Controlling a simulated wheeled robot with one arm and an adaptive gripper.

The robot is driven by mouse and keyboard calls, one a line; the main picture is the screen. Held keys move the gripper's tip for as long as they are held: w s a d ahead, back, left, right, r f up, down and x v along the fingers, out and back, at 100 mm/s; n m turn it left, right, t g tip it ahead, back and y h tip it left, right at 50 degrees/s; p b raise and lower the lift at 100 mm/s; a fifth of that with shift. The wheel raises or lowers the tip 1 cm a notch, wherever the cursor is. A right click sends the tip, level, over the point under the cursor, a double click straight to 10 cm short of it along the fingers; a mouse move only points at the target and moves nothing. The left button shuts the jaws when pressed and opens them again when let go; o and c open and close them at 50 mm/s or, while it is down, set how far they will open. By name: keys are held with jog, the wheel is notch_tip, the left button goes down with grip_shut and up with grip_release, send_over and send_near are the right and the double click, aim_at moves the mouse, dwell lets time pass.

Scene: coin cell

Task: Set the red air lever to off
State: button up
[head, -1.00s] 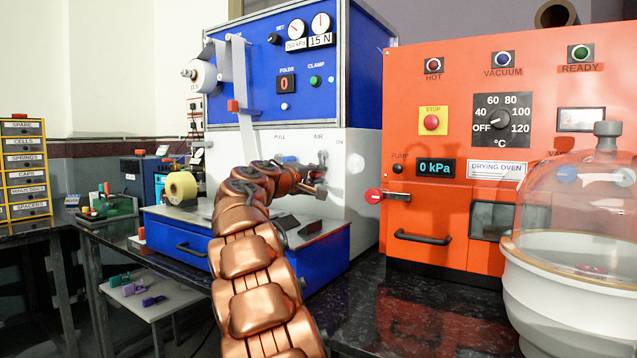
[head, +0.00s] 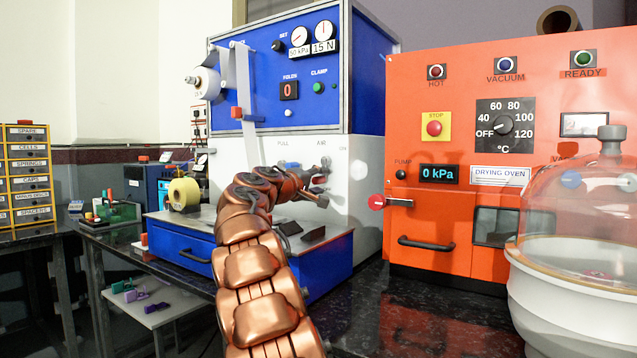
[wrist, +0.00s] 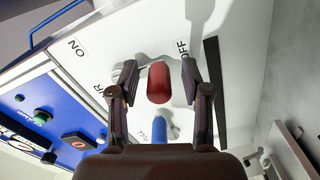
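The red air lever (wrist: 159,82) shows in the wrist view as a rounded red handle on the white panel (wrist: 130,30), between the ON label (wrist: 76,47) at left and the OFF label (wrist: 183,48) at right. My gripper (wrist: 159,78) is open, with one finger on each side of the handle and a visible gap on both sides. In the head view my gripper (head: 322,184) is at the white panel (head: 360,195) below the AIR label, and the lever is hidden there. Which setting the lever is at, I cannot tell.
A blue handle (wrist: 160,124) by the PULL label is close beside the lever. The orange drying oven (head: 450,110) stands to the right, its red-knobbed handle (head: 376,202) sticking out. A glass dome vessel (head: 575,195) is at far right. A tape roll (head: 184,194) is at left.

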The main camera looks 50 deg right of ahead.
jog(key=a, duration=1.2)
jog(key=shift+s, duration=0.25)
dwell(0.5)
